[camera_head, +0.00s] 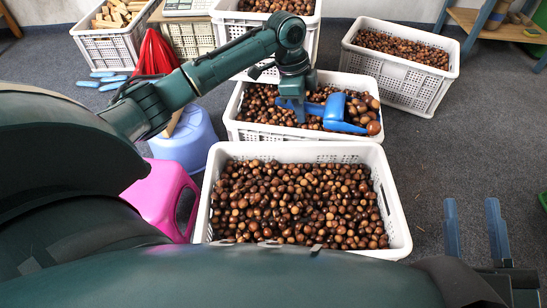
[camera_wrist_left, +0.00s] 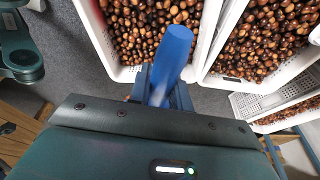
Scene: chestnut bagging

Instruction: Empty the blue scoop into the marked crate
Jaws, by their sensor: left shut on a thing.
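The blue scoop (camera_head: 341,115) is above the middle crate (camera_head: 245,130), which is full of chestnuts, in the head view. My left gripper (camera_head: 298,106) is shut on the scoop's handle. A few chestnuts show at the scoop's right end; I cannot tell whether they lie in it or in the crate behind. In the left wrist view the blue handle (camera_wrist_left: 174,48) stands out from between the fingers (camera_wrist_left: 165,92). My right gripper (camera_head: 474,232) is open and empty at the lower right. I can make out no clear mark on any crate.
A white crate of chestnuts (camera_head: 397,215) stands nearest me. Another (camera_head: 400,76) stands at the back right, and one (camera_head: 226,22) at the back. A pink stool (camera_head: 160,195) and a blue-violet stool (camera_head: 190,142) stand left. Grey floor is free at right.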

